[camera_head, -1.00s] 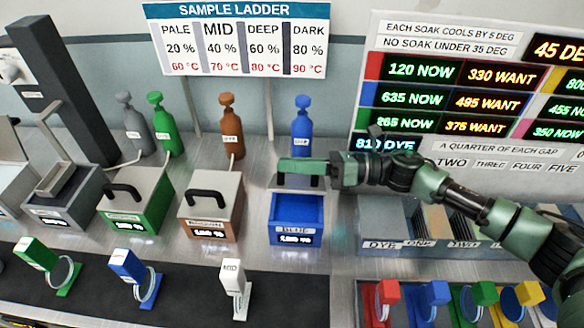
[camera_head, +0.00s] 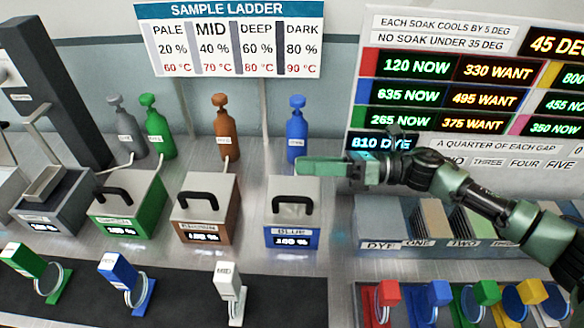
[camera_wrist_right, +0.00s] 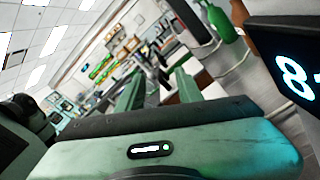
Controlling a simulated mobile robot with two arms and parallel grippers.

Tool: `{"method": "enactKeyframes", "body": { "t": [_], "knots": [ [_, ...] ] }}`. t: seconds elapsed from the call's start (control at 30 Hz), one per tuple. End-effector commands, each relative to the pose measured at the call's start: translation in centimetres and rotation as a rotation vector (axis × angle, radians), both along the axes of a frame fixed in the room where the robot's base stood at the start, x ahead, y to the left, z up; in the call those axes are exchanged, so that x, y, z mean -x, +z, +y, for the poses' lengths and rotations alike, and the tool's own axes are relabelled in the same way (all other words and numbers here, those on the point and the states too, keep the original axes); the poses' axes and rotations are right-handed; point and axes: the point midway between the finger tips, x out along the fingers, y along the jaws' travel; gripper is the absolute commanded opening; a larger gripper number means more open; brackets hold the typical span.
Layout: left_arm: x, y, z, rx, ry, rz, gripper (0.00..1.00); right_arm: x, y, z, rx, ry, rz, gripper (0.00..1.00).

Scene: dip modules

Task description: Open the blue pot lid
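The blue pot (camera_head: 292,238) stands at the right end of the pot row, with a blue front and a "BLUE" label. Its grey lid (camera_head: 280,188) lies flat on top and looks shut. The lid's black handle (camera_head: 292,204) faces up. My right gripper (camera_head: 302,166) points left above the rear edge of the lid, apart from the handle. In the right wrist view its two green fingers (camera_wrist_right: 157,82) are spread with nothing between them. My left gripper is in no view.
Brown (camera_head: 208,225), green (camera_head: 130,215) and grey (camera_head: 58,208) pots stand to the left. A blue bottle (camera_head: 297,135) stands just behind my right gripper. The labelled tray (camera_head: 420,246) lies right. Tagged stands, including a white one (camera_head: 230,285), line the dark front strip.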

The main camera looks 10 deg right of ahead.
Motion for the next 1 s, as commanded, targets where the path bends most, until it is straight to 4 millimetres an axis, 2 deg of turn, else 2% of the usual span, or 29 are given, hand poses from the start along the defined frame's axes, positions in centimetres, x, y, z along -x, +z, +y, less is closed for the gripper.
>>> {"method": "enactKeyframes", "body": {
  "t": [0.1,0.23,0.77,0.87,1.0],
  "knots": [
    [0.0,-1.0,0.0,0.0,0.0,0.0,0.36,0.3,-0.4,-1.9,0.001,-0.003,0.001,0.36],
    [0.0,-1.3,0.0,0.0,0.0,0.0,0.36,0.6,-0.2,-2.9,0.001,0.0,0.0,0.36],
    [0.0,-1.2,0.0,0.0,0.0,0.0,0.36,0.6,0.1,-3.2,0.0,0.001,0.0,0.36],
    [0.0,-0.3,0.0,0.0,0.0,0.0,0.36,0.6,1.0,-3.2,0.0,0.001,0.0,0.36],
    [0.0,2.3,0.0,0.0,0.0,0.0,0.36,0.6,3.6,-3.2,0.0,0.001,-0.001,0.36]
  ]
}}
